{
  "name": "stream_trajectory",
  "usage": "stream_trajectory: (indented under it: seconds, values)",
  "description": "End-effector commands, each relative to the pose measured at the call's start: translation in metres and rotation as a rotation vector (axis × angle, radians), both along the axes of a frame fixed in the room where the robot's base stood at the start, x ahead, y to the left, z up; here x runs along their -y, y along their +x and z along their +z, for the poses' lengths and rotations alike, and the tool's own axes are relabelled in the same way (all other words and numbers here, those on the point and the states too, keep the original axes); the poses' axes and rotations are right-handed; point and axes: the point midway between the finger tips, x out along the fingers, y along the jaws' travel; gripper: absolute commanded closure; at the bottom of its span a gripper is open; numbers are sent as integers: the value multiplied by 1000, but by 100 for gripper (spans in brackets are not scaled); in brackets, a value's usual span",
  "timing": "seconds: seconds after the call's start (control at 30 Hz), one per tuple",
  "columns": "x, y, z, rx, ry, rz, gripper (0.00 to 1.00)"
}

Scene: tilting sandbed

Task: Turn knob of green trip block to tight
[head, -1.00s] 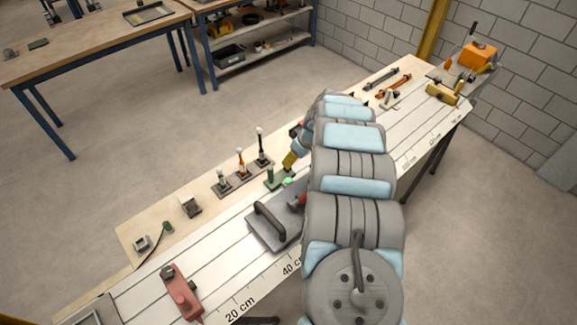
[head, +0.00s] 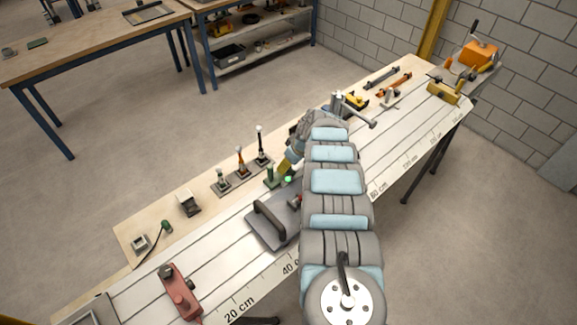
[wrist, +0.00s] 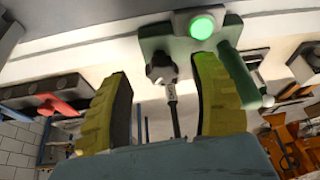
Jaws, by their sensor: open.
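The green trip block (head: 271,181) stands at the back edge of the white railed bed, with a green light glowing beside it. In the wrist view the block (wrist: 185,47) is at the top centre, with a lit green button (wrist: 202,27) and a green cylinder at its right. Its dark lobed knob (wrist: 161,68) sits on a thin stem between my two fingers. My gripper (wrist: 165,78) is open, one yellow finger on each side of the knob, with visible gaps. In the head view my gripper (head: 287,166) is at the block, partly hidden by my arm.
A grey plate with a black handle (head: 270,220) lies in front of the block. Several upright levers (head: 241,160) stand just left of it. A red clamp (head: 178,290) is at the near left. A yellow-black item (head: 356,101) lies beyond my arm.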

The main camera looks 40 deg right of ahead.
Motion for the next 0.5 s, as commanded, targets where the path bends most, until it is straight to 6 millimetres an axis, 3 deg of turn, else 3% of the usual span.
stream_trajectory:
  seconds: [0.5]
  values:
    - [-2,5,-13,0,0,0,38]
